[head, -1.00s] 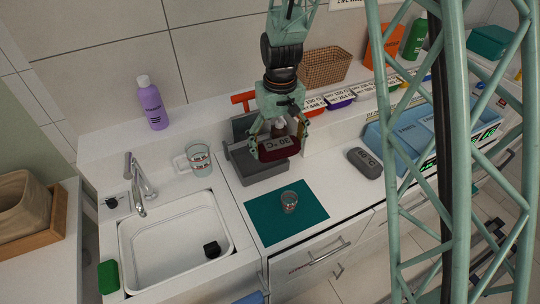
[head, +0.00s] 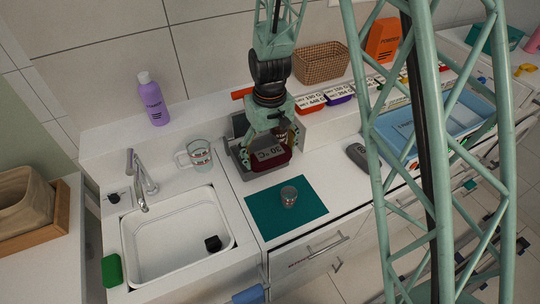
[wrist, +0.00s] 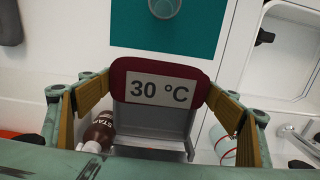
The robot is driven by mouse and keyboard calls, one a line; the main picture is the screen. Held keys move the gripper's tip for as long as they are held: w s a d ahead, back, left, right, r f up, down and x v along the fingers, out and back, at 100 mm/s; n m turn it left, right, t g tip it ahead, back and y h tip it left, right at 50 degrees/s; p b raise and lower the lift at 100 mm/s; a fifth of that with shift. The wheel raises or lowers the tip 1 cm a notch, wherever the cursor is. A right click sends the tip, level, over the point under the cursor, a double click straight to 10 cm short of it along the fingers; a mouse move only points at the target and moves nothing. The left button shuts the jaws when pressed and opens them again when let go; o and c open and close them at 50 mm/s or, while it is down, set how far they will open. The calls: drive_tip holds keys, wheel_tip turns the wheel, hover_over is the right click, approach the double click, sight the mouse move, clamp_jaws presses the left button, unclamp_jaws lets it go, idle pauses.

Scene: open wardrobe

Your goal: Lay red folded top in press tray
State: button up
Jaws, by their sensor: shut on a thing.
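The red folded top (head: 264,164) is dark red with a white "30 °C" label. My gripper (head: 270,148) is shut on it, with a finger at each side, over the grey press tray (head: 238,160). In the wrist view the red top (wrist: 118,76) lies across the fingers (wrist: 160,98), label facing the camera. The grey tray (wrist: 150,122) shows just below it there. I cannot tell whether the top touches the tray floor. The gripper hides much of the tray in the head view.
A teal mat (head: 262,218) with a glass (head: 289,196) lies in front. A brown bottle (wrist: 98,132) stands close by the tray. A glass mug (head: 199,155) and the sink (head: 150,262) are at left; a dark grey folded item (head: 357,155) is at right.

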drive_tip(key=shift+w+a+f+p, duration=0.25)
drive_tip(key=shift+w+a, duration=0.15)
drive_tip(key=shift+w, duration=0.6)
drive_tip(key=shift+w+a+f+p, duration=0.25)
drive_tip(key=shift+w+a, duration=0.15)
drive_tip(key=shift+w, duration=0.6)
drive_tip(key=shift+w+a+f+p, duration=0.15)
drive_tip(key=shift+w+a+p, duration=0.2)
drive_tip(key=shift+w, duration=0.65)
drive_tip(key=shift+w+a+f+b, duration=0.2)
drive_tip(key=shift+w+f+b, duration=0.35)
drive_tip(key=shift+f, duration=0.4)
drive_tip(key=shift+w+a+f+b, duration=0.25)
drive_tip(key=shift+w+f+b, duration=0.25)
drive_tip(key=shift+f, duration=0.45)
drive_tip(key=shift+w+a+f+b, duration=0.2)
drive_tip(key=shift+w+f+b, duration=0.2)
drive_tip(key=shift+f+b, duration=0.4)
drive_tip(key=shift+f, duration=0.15)
drive_tip(key=o, duration=1)
drive_tip(key=shift+r, duration=6)
